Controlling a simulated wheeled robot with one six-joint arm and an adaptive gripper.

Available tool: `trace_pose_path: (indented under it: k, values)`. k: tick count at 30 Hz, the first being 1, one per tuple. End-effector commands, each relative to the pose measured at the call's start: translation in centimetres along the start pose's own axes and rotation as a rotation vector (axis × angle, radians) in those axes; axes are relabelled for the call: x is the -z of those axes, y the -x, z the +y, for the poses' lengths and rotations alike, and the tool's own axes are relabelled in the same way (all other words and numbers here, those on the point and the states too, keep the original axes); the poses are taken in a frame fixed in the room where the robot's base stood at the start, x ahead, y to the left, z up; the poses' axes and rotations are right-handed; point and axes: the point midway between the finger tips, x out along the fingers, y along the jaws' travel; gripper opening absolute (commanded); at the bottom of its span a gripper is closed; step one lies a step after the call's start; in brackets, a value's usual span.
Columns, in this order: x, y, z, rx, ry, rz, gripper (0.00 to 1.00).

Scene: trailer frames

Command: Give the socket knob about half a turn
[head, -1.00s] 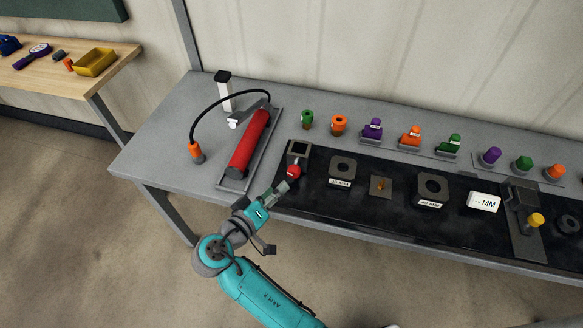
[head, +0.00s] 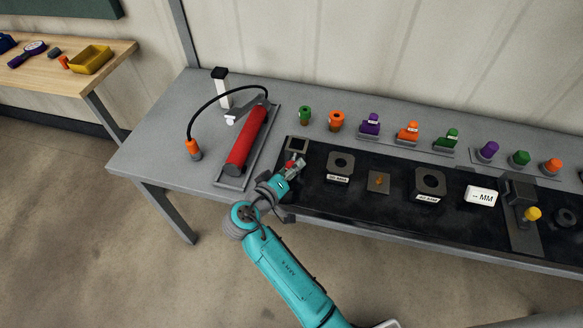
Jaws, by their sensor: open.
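A small square socket box (head: 298,145) stands at the left end of the black mat. A red knob (head: 290,164) sits at its near side and is partly covered by my gripper. My gripper (head: 294,168) is open, with its fingers at the red knob. I cannot tell whether the fingers touch it or how far they reach around it. Any mark showing the knob's angle is too small or hidden.
A red cylinder (head: 246,140) lies in a grey tray left of my gripper. A black hose runs to an orange-capped fitting (head: 194,150). Blocks with round holes (head: 341,163) (head: 430,182) stand to the right. Several coloured plugs line the back.

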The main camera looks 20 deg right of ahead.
Motion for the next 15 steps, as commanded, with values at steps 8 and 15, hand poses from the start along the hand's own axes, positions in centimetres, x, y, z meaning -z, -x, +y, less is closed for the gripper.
trace_pose_path:
  k: [8,15]
  values:
    - [0.02,0.03,0.0,0.0,0.0,0.0,0.04]
    - [0.02,0.04,-0.03,-0.015,0.035,0.0,0.04]
